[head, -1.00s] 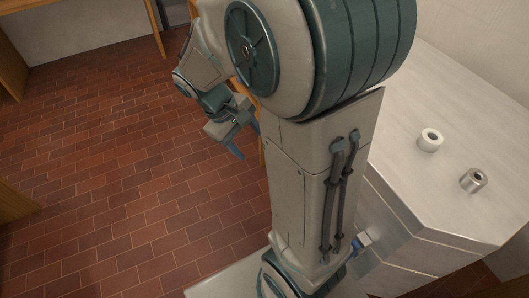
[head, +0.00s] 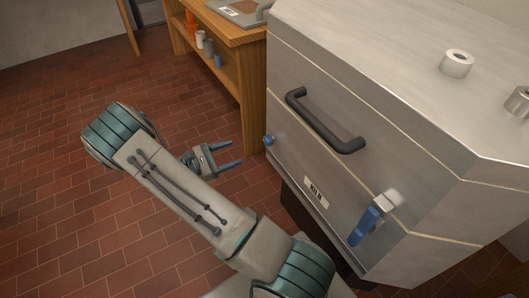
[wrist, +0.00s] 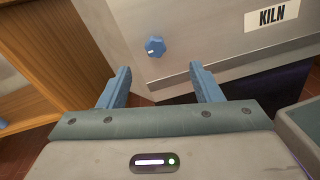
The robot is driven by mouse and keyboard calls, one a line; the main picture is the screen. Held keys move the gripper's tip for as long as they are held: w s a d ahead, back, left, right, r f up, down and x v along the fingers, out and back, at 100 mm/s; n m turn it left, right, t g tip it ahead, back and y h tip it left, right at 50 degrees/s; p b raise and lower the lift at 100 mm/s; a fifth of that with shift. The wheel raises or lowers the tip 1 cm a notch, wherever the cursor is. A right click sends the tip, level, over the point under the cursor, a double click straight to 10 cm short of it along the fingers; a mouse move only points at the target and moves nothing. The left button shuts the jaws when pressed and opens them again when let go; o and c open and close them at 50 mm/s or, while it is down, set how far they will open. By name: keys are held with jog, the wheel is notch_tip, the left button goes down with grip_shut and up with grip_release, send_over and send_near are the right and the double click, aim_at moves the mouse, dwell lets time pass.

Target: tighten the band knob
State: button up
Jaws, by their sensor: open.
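A small blue lobed knob (head: 268,140) sits at the lower left of the kiln front (head: 300,160). In the wrist view the knob (wrist: 154,46) shows near the top centre, with a pale mark on its face. My gripper (head: 236,153) is open and empty, with its blue fingers pointing at the kiln, just left of the knob. In the wrist view its fingertips (wrist: 159,68) are spread to either side of the line to the knob. The knob is beyond the fingers and not touched.
The kiln has a dark handle (head: 325,122), a label (head: 316,193) and a blue lever (head: 367,222) on its right. A white ring-shaped piece (head: 457,63) stands on top. A wooden shelf unit (head: 231,75) with several small containers stands behind. Brick floor on the left is clear.

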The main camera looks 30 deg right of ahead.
aim_at(265, 141)
jog(key=shift+n+t+h, duration=0.3)
jog(key=shift+n+t, duration=0.1)
jog(key=d+b, duration=0.1)
jog(key=d, duration=0.3)
jog(key=d+f+b, duration=0.1)
jog(key=d, duration=0.4)
jog(key=d+f+b, duration=0.1)
jog(key=d, duration=0.3)
jog(key=shift+d+f, duration=0.2)
jog(key=shift+d, duration=0.2)
jog(key=c, duration=1)
